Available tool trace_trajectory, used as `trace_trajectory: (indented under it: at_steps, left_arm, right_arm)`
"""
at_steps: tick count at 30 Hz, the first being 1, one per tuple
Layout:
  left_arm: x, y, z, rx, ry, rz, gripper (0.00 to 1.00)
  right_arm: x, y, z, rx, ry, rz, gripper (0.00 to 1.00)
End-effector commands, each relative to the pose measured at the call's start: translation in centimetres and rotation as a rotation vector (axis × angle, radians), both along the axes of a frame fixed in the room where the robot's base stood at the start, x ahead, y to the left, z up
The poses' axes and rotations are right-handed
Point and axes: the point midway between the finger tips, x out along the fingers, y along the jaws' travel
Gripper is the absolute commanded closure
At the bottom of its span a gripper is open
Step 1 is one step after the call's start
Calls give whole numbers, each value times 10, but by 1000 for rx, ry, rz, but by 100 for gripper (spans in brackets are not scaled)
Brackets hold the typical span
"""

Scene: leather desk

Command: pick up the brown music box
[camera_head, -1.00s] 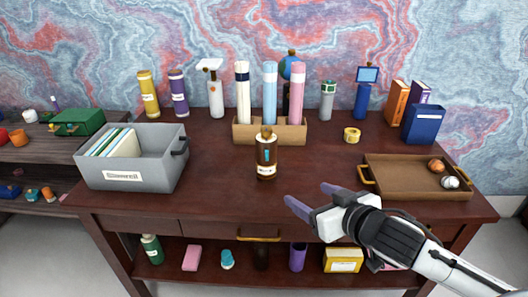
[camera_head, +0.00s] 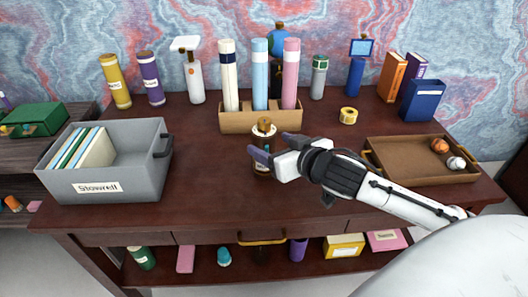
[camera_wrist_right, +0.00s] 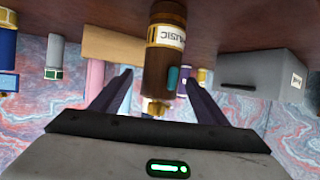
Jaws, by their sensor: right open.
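The brown music box (camera_head: 264,128) is an upright brown cylinder with gold bands and a gold top. It stands on the desk in front of the tan holder, its middle partly hidden by my right gripper in the head view. My right gripper (camera_head: 275,147) is open, its two purple fingers reaching the music box from the right. In the right wrist view, which is upside down, the music box (camera_wrist_right: 163,60), with a "MUSIC" label, shows between the spread fingers. I cannot tell whether either finger touches it. My left gripper is not in view.
A tan holder (camera_head: 233,122) with several tall cylinders stands behind. A grey bin (camera_head: 142,160) of files is at left. A brown tray (camera_head: 400,165) with two balls is at right, behind my right arm. A yellow tape roll (camera_head: 348,115) lies between.

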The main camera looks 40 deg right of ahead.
Motion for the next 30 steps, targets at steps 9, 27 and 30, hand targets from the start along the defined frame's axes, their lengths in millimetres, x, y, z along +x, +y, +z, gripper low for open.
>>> trace_trajectory:
  at_steps: [9, 27, 30]
  left_arm:
    - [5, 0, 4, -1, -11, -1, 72]
    - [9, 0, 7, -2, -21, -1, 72]
    - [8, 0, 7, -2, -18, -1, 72]
  right_arm:
    - [38, -2, -18, 0, -1, 0, 32]
    - [42, -3, -20, 0, 1, 0, 82]
    - [42, -3, -19, -1, -3, 1, 85]
